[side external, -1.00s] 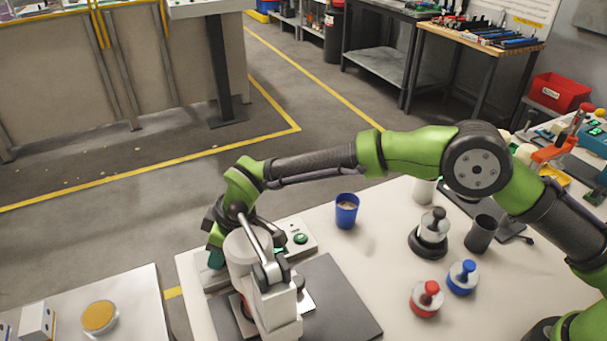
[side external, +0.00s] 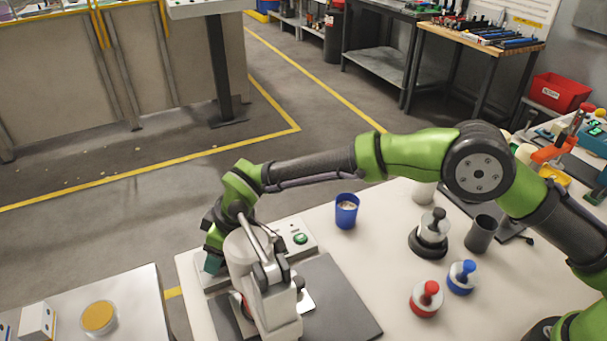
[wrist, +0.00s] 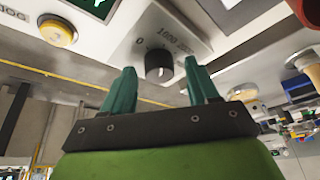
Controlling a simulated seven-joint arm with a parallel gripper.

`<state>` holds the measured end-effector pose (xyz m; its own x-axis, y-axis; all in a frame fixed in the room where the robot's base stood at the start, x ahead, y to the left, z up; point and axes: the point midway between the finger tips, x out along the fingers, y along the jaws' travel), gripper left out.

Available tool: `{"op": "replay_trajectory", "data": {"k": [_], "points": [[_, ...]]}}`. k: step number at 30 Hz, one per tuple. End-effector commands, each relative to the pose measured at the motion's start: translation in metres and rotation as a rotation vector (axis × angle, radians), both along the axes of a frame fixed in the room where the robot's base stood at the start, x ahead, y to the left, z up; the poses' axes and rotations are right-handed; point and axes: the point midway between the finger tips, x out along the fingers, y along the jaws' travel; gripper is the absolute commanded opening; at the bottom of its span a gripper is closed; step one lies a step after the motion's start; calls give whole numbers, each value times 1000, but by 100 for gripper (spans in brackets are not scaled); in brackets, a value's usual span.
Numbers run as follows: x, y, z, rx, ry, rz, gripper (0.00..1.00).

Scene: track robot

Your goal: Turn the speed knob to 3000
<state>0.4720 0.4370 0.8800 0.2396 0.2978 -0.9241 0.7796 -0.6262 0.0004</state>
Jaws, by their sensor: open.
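The speed knob (wrist: 158,66) is black and round with a pale mark, on a light panel in the wrist view. A "0" and a "1000" are printed beside it; further numbers are too blurred to read. My gripper (wrist: 160,68) has two teal fingers, open, one on each side of the knob. I cannot tell whether either finger touches it. In the side view my gripper (side external: 213,262) is low at the left end of the control panel (side external: 300,238); the knob is hidden there behind the white machine (side external: 270,295).
A green button (side external: 300,239) sits on the panel to the right of my gripper. A yellow button (wrist: 58,30) shows in the wrist view.

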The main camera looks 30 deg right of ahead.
Motion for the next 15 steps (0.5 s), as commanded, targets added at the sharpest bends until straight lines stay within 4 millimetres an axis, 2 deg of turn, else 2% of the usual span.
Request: {"op": "replay_trajectory", "data": {"k": [6, 15], "points": [[2, -2, 0, 2, 1, 132, 59], [-12, -21, 60, 2, -2, 126, 59]]}}
